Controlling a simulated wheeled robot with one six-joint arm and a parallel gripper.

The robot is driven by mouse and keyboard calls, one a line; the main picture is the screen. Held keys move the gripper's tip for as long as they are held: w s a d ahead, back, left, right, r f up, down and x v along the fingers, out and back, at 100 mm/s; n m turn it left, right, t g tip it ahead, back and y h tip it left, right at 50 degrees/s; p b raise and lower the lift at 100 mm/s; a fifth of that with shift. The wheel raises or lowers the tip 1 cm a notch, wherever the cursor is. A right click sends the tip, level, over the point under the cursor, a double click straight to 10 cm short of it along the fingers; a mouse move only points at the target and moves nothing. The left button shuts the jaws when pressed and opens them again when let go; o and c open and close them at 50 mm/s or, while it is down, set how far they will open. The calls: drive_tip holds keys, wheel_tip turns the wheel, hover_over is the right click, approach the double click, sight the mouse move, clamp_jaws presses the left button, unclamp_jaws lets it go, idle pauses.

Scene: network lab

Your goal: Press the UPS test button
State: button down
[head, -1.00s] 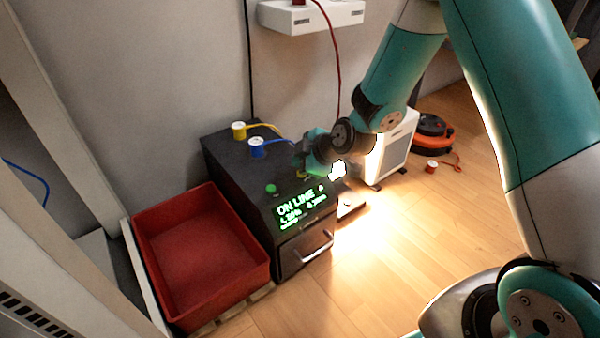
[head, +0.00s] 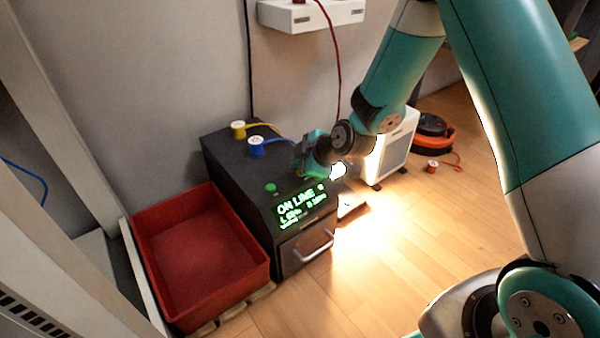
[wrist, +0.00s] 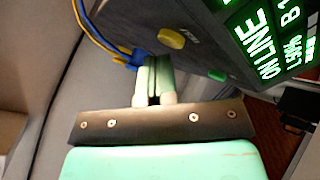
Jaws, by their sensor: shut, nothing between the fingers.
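The UPS is a black box (head: 238,165) on the floor, with a lit green display (head: 300,204) reading ON LINE. A green button (head: 270,188) sits on its top near the front edge; it also shows in the wrist view (wrist: 217,75). A yellow button (wrist: 171,39) shows in the wrist view, just beyond and right of my fingertips.
A white unit (head: 393,148) and an orange-black reel (head: 432,134) stand right.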

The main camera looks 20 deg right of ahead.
drive_tip(key=shift+f+b, duration=0.3)
drive_tip(key=shift+f, duration=0.1)
idle(0.4)
drive_tip(key=shift+r, duration=0.15)
drive_tip(key=shift+r+p, duration=0.65)
drive_tip(key=shift+r, duration=0.15)
drive_tip(key=shift+r+p, duration=2)
drive_tip(key=shift+r, duration=0.4)
